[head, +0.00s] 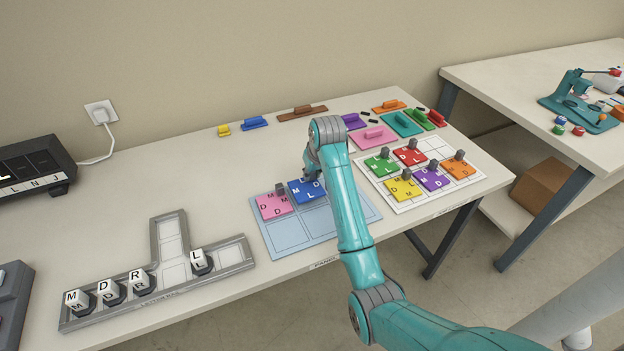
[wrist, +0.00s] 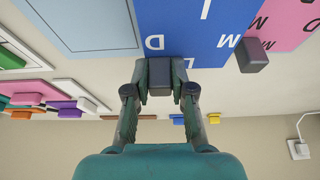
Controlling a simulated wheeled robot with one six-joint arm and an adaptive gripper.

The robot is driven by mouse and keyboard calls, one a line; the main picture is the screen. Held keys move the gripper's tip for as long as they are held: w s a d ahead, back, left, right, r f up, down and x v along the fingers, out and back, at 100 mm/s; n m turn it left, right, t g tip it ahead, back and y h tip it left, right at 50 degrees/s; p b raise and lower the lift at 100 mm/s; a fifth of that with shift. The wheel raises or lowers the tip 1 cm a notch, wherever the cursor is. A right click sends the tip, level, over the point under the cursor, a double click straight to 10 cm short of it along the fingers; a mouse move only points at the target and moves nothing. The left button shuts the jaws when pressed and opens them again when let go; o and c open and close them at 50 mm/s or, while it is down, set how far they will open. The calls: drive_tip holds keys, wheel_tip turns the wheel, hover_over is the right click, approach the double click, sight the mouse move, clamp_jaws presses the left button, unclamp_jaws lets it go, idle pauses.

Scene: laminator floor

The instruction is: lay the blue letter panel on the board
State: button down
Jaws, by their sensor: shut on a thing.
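The blue letter panel (head: 305,193) is at the back middle of the pale blue board (head: 291,241), beside the pink letter panel (head: 273,205). My gripper (head: 311,178) is above its back edge. In the wrist view my gripper (wrist: 160,84) is shut on the dark knob of the blue panel (wrist: 197,30), and the pink panel (wrist: 287,20) lies to its right. The letters on the blue panel show. I cannot tell whether the blue panel touches the board or hangs slightly above it. The front row and back right of the board are bare.
A white mat (head: 404,207) with several coloured letter panels lies to the right. Coloured handled pieces (head: 373,137) line the table's back. A grey track (head: 160,287) with letter cubes stands at the left. A second table (head: 520,92) is at the right.

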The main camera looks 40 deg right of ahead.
drive_tip(key=shift+f, duration=1.15)
drive_tip(key=shift+f, duration=0.1)
drive_tip(key=c, duration=1)
unclamp_jaws()
